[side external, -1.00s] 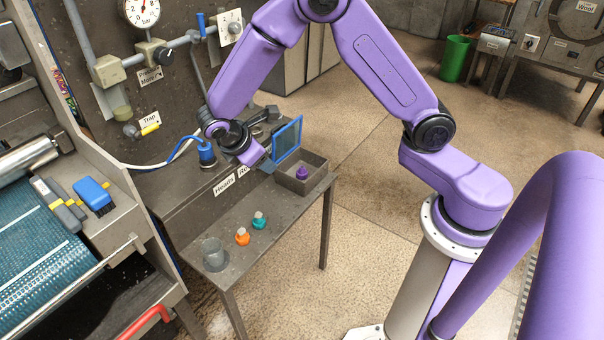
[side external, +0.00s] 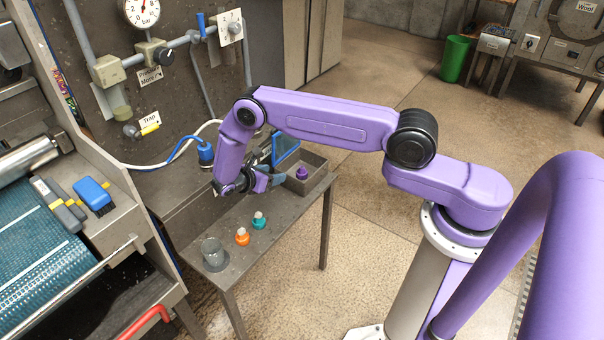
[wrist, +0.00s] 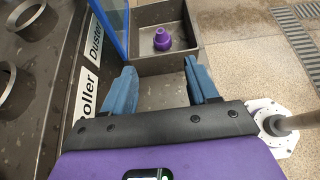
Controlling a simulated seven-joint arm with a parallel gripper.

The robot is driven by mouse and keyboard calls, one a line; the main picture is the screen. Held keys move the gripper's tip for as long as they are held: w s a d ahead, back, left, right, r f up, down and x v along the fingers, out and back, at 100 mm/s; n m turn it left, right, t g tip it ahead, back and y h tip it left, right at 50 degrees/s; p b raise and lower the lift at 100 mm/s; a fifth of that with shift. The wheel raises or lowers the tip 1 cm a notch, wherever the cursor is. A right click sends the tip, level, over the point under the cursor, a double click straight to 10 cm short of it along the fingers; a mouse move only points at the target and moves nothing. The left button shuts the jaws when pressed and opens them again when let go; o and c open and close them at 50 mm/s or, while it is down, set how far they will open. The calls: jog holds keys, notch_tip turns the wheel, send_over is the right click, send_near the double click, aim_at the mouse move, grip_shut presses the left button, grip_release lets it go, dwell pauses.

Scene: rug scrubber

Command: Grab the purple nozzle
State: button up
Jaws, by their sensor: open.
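The purple nozzle (side external: 302,173) stands in the grey open bin (side external: 318,179) at the far end of the narrow metal table. In the wrist view the purple nozzle (wrist: 162,40) stands upright on the bin floor, ahead of my fingers and roughly centred between them. My gripper (wrist: 163,82) has its two blue fingers spread wide with nothing between them. In the side view my gripper (side external: 272,180) is just left of the bin, low over the table. The fingers are apart from the nozzle.
A blue-framed panel (side external: 285,145) stands up at the bin's left side. An orange nozzle (side external: 242,237), a teal nozzle (side external: 259,221) and a glass jar (side external: 214,253) stand nearer on the table. A blue fitting with a cable (side external: 206,153) is behind my wrist.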

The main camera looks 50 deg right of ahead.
aim_at(302, 167)
jog(key=x, duration=1.6)
jog(key=shift+r, duration=0.1)
grip_shut()
